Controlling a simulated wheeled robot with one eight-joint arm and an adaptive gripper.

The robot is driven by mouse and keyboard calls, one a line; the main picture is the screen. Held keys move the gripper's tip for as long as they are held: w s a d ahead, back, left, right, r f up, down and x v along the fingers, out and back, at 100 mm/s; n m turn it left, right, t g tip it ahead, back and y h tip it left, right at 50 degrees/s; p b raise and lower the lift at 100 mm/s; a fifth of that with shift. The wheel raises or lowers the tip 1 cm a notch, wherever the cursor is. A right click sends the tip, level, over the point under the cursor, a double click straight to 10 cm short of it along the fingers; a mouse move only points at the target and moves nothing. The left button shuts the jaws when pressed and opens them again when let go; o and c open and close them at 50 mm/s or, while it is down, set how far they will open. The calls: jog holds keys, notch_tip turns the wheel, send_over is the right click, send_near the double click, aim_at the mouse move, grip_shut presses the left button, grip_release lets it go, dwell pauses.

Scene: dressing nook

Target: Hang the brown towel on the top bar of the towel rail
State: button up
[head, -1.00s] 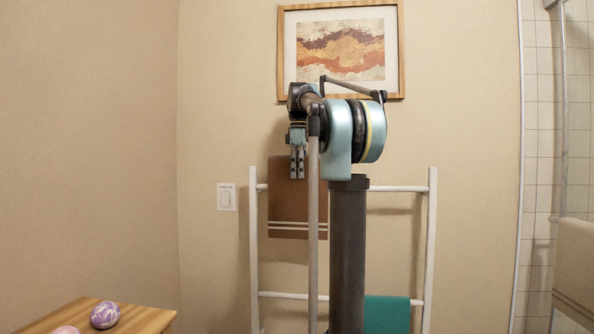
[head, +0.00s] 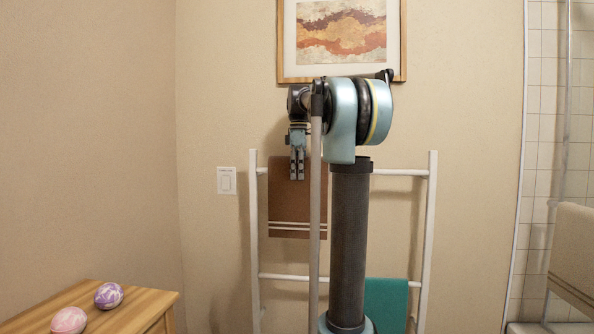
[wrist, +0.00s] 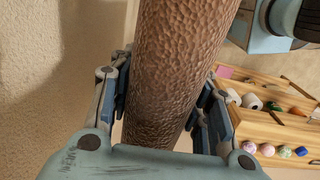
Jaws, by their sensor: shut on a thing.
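The brown towel (head: 297,210) hangs straight down with two pale stripes near its lower edge. My gripper (head: 297,176) is shut on its upper part and points down. In the wrist view, the rough brown towel (wrist: 175,70) runs between my fingers (wrist: 160,105) and hides much behind it. The towel rail (head: 432,225) is a white ladder-like frame against the wall. The towel's top edge shows a little above the top bar (head: 400,172) and covers the bar's left part. I cannot tell whether the towel touches the bar.
A teal towel (head: 386,300) hangs on the lower bar. A framed picture (head: 340,35) is above the rail, and a light switch (head: 227,181) is left of it. A wooden table (head: 140,308) with purple (head: 109,295) and pink (head: 69,320) balls stands at lower left. The top bar's right part is bare.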

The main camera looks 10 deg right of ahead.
jog(key=shift+f, duration=1.45)
jog(key=o, duration=1.2)
jog(key=shift+o, duration=0.2)
